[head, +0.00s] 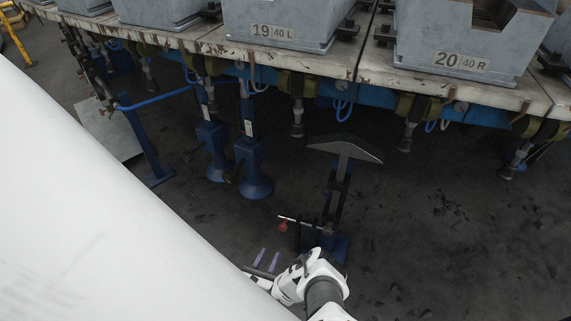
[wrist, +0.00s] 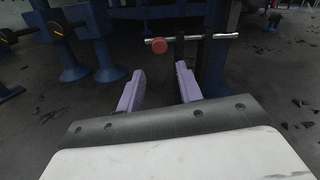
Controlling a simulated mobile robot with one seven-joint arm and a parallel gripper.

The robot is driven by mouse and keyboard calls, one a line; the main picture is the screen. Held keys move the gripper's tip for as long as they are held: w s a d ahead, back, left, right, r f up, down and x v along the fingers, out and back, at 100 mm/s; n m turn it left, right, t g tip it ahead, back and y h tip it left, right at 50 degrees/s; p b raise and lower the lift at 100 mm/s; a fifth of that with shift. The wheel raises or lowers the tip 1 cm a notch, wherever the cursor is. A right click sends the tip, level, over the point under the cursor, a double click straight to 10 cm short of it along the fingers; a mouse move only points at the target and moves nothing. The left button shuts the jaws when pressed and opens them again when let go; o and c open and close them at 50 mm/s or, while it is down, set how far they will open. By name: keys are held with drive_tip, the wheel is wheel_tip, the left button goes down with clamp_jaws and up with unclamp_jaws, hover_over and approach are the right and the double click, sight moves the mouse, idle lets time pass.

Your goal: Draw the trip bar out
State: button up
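The trip bar appears to be the thin silver bar (head: 297,220) with a red knob (head: 283,227) near its left end, set across a dark blue stand (head: 336,196). In the wrist view the bar (wrist: 205,37) runs level across the top, with its red knob (wrist: 159,46) at the left. My gripper (head: 266,258) is in front of and below the bar, to the left of the stand's foot. In the wrist view its two lilac fingers (wrist: 159,72) are apart with nothing between them. The knob lies beyond the gap, not touched.
The stand carries a curved grey plate (head: 345,149) on top. Behind it, the mould table (head: 300,62) bears grey moulds, with hoses and valves hanging below. Blue pedestals (head: 254,172) and a blue rail (head: 152,102) stand at the left.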

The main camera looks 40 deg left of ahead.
drive_tip(key=b+x, duration=0.3)
drive_tip(key=x, duration=0.9)
drive_tip(key=shift+w+a, duration=0.1)
drive_tip(key=shift+w, duration=0.05)
clamp_jaws()
